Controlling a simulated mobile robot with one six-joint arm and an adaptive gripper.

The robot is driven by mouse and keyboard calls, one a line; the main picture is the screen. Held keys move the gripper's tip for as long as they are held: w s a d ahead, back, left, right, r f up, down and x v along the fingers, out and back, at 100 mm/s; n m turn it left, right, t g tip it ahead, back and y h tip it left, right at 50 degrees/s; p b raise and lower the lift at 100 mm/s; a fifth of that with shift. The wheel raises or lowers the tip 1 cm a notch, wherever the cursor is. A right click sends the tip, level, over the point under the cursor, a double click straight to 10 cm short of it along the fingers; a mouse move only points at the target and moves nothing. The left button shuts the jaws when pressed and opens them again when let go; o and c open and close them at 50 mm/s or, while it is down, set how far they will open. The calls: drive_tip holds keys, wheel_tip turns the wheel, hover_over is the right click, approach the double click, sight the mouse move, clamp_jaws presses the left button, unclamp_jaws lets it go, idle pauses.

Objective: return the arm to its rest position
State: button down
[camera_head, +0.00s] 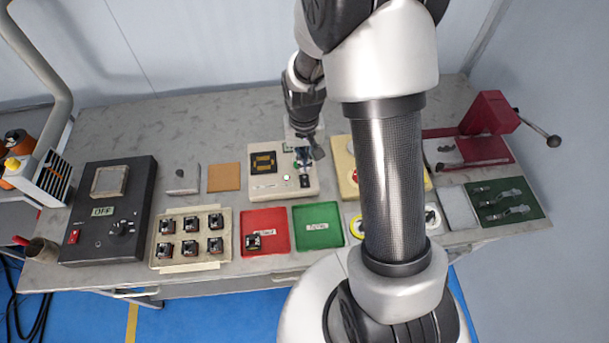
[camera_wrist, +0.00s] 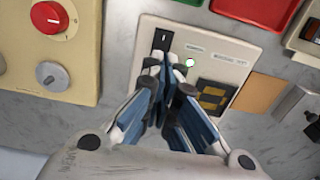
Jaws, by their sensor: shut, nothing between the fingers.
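My gripper (camera_wrist: 172,92) is shut with nothing between its fingers. In the head view my gripper (camera_head: 304,158) is above the right part of that cream device (camera_head: 270,188), partly seen beside my arm. Whether it touches the device I cannot tell. My arm reaches forward over the bench and hides part of its right side.
The back of the bench is clear.

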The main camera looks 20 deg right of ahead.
drive_tip(key=shift+r, duration=0.35)
drive_tip(key=s+a+r+n+t, duration=0.1)
drive_tip(key=s+r, duration=0.2)
drive_tip(key=r, duration=0.6)
drive_tip(key=s+a+r+t, duration=0.1)
drive_tip(key=s+r, duration=0.2)
drive_tip(key=r, duration=0.6)
drive_tip(key=s+a+r+n+t, duration=0.2)
drive_tip(key=s+r, duration=0.5)
drive_tip(key=s, duration=0.6)
drive_tip(key=shift+s+r+t, duration=0.2)
drive_tip(key=shift+t, duration=0.1)
drive_tip(key=shift+w, duration=0.15)
